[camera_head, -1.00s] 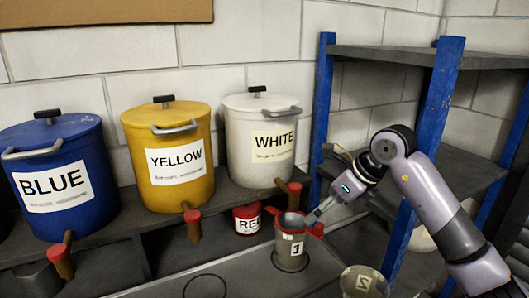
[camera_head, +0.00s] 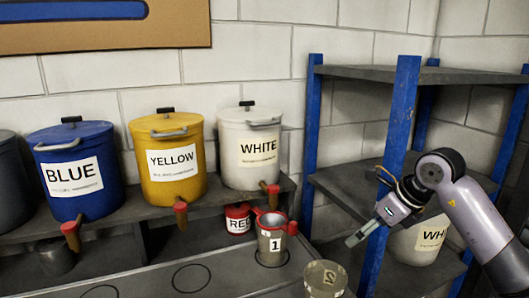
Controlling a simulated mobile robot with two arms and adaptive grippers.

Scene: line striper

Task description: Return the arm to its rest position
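My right gripper (camera_head: 362,236) is at the right, in front of the blue shelf post. Its fingers look close together and hold nothing visible, but their gap is hard to make out. The cup marked 1 (camera_head: 271,246), metal with a red rim and handle, stands upright on the grey counter (camera_head: 222,268), in a drawn circle under the white drum. The gripper is apart from it, to its right. A container marked 2 (camera_head: 325,280) stands nearer, at the bottom edge. My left gripper is not in view.
Blue (camera_head: 75,170), yellow (camera_head: 168,160) and white (camera_head: 250,150) drums with taps stand on a ledge. A small red can (camera_head: 237,218) sits below. The blue-post shelf (camera_head: 401,110) is close to my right arm, with another white drum (camera_head: 418,242) low behind it.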

